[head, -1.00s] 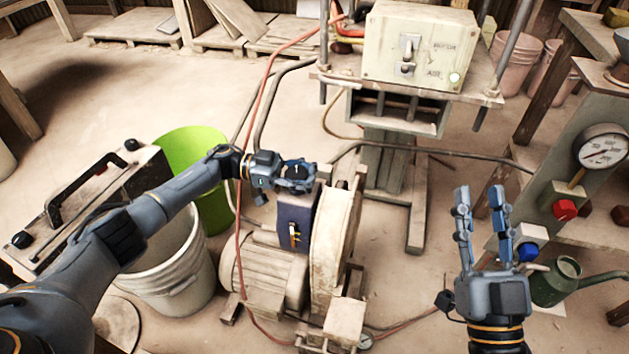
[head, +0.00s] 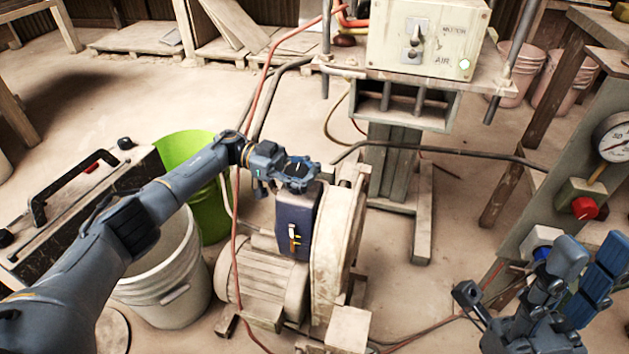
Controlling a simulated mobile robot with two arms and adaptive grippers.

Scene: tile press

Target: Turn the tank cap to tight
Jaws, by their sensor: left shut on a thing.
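The tank cap (head: 298,168) is a dark round knob with a thin pale line across its top. It sits on the dark blue tank (head: 288,218) beside the motor. My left gripper (head: 299,176) reaches in from the left and is shut around the cap. Its fingers hide the cap's sides, and I cannot tell how tight the cap is. The tank's front has a small yellow and white mark. My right gripper (head: 590,262) is at the lower right, away from the tank. Its fingers are apart and empty.
A motor (head: 262,285) and a pale belt guard (head: 340,240) stand around the tank. A red hose (head: 237,215) passes left of it. A white bucket (head: 170,285) and a green bin (head: 212,205) are under my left arm. A panel with gauge (head: 614,140) stands at right.

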